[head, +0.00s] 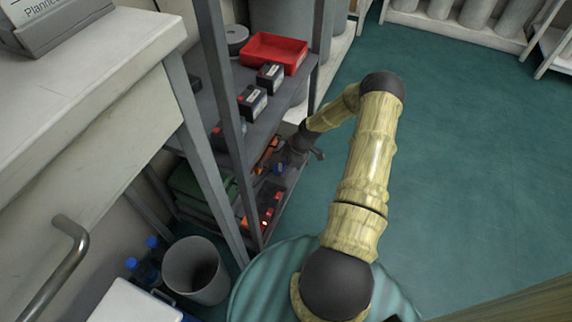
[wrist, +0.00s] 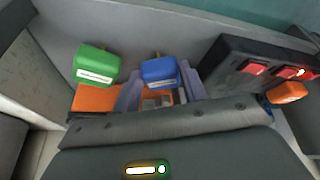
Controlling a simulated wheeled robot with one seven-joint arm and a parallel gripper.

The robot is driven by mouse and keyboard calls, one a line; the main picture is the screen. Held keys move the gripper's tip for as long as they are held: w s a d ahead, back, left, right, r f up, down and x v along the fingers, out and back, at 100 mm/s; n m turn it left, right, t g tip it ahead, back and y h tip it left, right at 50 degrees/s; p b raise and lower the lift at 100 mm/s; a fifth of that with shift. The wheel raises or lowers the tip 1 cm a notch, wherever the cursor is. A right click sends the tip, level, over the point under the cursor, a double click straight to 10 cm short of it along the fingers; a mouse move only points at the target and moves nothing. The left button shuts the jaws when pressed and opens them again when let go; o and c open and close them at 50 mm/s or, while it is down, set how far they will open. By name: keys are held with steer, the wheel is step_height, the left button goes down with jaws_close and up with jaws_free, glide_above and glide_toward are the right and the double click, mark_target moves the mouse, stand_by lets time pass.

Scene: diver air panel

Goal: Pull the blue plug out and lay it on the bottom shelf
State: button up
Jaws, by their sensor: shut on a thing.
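The blue plug (wrist: 160,72), with a white label, is in the middle of the wrist view. My gripper (wrist: 160,88) is shut on it, with a grey finger on each side. In the head view, my gripper (head: 290,160) reaches in at the open side of the grey shelf unit, and a small blue patch (head: 279,168) shows beside it. Whether the plug is seated or free cannot be told; its underside is hidden by my gripper. The lower shelf (head: 284,190) is partly covered by dark and orange gear.
A green plug (wrist: 97,65) stands just left of the blue one. A dark power strip (wrist: 245,65) with red switches lies to the right, an orange plug (wrist: 287,92) beside it. The shelf above holds small boxes (head: 252,103) and a red tray (head: 273,53). A shelf post (head: 232,130) stands close.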

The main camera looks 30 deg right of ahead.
steer(key=shift+f, duration=0.1)
steer(key=o, duration=1.4)
steer(key=shift+c, duration=0.2)
steer(key=p+v, duration=0.9)
steer(key=v, duration=0.8)
steer(key=shift+p, duration=0.3)
steer(key=shift+s, duration=0.1)
